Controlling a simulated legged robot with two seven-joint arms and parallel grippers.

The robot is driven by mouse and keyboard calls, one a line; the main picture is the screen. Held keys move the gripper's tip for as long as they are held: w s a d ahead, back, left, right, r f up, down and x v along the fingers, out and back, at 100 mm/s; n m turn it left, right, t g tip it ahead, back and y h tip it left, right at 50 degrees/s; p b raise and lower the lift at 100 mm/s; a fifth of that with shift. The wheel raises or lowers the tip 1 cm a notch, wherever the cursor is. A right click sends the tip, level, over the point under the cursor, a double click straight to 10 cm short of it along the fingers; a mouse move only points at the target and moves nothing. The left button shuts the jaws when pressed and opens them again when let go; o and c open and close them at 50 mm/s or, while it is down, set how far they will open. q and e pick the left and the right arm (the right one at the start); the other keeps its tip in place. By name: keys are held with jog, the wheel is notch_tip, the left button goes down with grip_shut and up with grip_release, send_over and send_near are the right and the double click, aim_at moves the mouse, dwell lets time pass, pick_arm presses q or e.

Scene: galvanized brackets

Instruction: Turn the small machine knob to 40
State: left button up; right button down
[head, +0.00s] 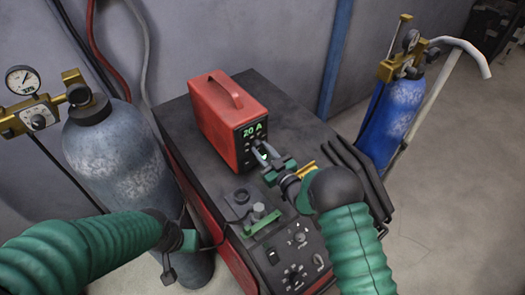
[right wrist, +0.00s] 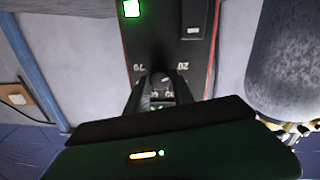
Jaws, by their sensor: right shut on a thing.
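The small machine (head: 225,115) is a red box with a handle and a dark front panel. It stands on top of the larger cart. Its green display (head: 253,130) reads 20 A. My right gripper (head: 263,153) is at the front panel below the display. In the right wrist view its fingers (right wrist: 160,95) are shut on the dark knob (right wrist: 160,79), with scale marks such as 20 and 70 around it. The knob's pointer is hard to read. My left gripper (head: 178,256) is low at the left, beside the cart; its jaws do not show clearly.
The cart (head: 185,115) has a dark top and a lower panel with larger knobs (head: 294,275). A green clamp (head: 262,222) lies on its front part. A grey cylinder (head: 115,150) with a gauge stands left, a blue cylinder (head: 392,120) right. Floor at right is clear.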

jog(key=m+b, duration=0.3)
jog(key=m, duration=0.1)
jog(key=shift+d+f+m+b, duration=0.1)
jog(key=shift+m+b, duration=0.2)
jog(key=shift+b, duration=0.05)
jog(key=m+b, duration=0.1)
jog(key=m, duration=0.1)
jog(key=shift+m, duration=0.4)
jog(key=m+b, duration=0.1)
jog(key=m, duration=0.1)
jog(key=shift+m+g, duration=0.3)
jog(key=shift+g, duration=0.1)
jog(key=m+b, duration=0.1)
jog(key=m, duration=0.2)
jog(key=shift+d+r, duration=0.1)
jog(key=shift+r, duration=0.1)
jog(key=shift+w+m+y, duration=0.1)
jog(key=shift+m+y, duration=0.2)
jog(key=shift+m, duration=1.6)
jog(key=shift+g, duration=0.3)
